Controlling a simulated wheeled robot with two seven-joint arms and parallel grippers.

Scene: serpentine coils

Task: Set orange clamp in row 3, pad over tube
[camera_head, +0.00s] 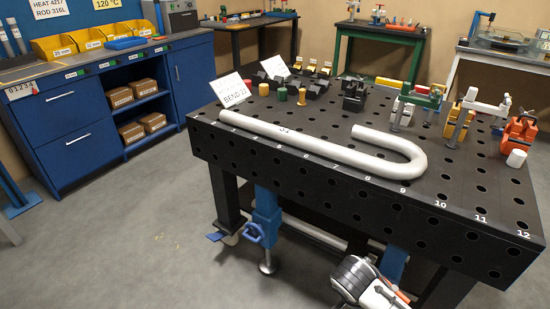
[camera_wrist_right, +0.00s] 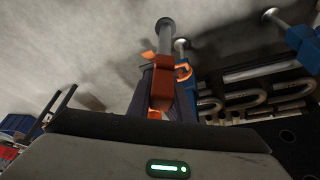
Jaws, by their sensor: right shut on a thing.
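A bent silver tube (camera_head: 315,149) lies on the black perforated table (camera_head: 310,185), its U-bend at the right. My right gripper (camera_wrist_right: 161,100) is below the table's front edge, its wrist low in the head view (camera_head: 360,282). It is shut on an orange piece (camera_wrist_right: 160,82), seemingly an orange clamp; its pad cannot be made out. Another orange clamp (camera_head: 519,133) with a white pad stands at the table's right edge, apart from the tube. Numbers run along the front edge, with 8 to 12 legible; row 3 lies toward the left end. My left gripper is not in view.
A yellow clamp (camera_head: 459,121) and a green clamp (camera_head: 405,108) stand at the right of the table. Black blocks (camera_head: 354,93), small coloured cylinders and a white card (camera_head: 230,89) stand behind the tube.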

